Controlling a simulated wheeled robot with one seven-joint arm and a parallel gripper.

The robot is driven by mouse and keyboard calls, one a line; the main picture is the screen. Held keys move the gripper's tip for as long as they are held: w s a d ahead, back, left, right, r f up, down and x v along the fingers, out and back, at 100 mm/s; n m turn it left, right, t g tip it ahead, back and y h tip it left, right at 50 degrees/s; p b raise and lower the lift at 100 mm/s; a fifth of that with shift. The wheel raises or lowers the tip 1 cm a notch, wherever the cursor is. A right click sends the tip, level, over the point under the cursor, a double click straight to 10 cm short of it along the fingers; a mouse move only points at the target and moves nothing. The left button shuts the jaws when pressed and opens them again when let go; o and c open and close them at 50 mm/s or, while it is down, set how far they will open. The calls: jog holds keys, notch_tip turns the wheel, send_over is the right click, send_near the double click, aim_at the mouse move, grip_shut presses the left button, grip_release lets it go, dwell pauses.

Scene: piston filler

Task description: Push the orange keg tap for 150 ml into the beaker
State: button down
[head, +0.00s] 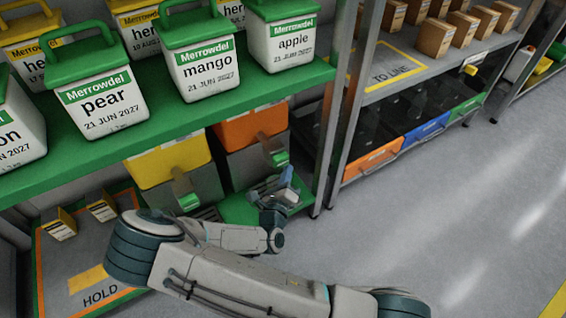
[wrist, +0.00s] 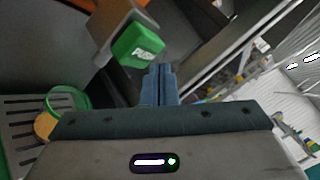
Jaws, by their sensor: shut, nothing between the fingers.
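The orange keg (head: 250,127) sits in a dark housing on the lower shelf, right of a yellow keg. Its tap has a green push block (head: 280,158); in the wrist view the block, marked PUSH (wrist: 138,47), hangs from a grey bracket. My gripper (head: 287,174) is shut and empty, close in front of and just below this block. In the wrist view its blue fingertips (wrist: 159,70) are beside the block's lower right; I cannot tell whether they touch. A clear round vessel with a green rim (wrist: 68,92), probably the beaker, stands at lower left, partly hidden by my gripper.
The yellow keg (head: 165,162) has its own green push block (head: 188,202). A slotted drip tray (wrist: 20,125) lies at the wrist view's left. A metal shelf post (head: 328,120) stands right of the orange keg. Labelled tubs (head: 103,105) fill the shelf above. Floor at right is clear.

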jog(key=shift+w+a+r+p, duration=0.1)
jog(key=shift+w+a+p, duration=0.1)
jog(key=shift+p, duration=0.1)
jog(key=shift+w, duration=0.1)
jog(key=shift+w+a+p, duration=0.4)
jog(key=shift+w+a, duration=0.05)
jog(key=shift+w, duration=0.15)
dwell(0.8)
dwell(0.4)
jog(key=shift+s+d+p, duration=0.55)
jog(key=shift+s+d, duration=0.05)
jog(key=shift+s, duration=0.35)
jog(key=shift+s+d+p, duration=0.55)
jog(key=shift+s+d, duration=0.2)
jog(key=shift+s, duration=0.3)
jog(key=shift+s+d+p, duration=0.5)
jog(key=shift+s+d, duration=0.2)
jog(key=shift+s, duration=0.3)
dwell(1.7)
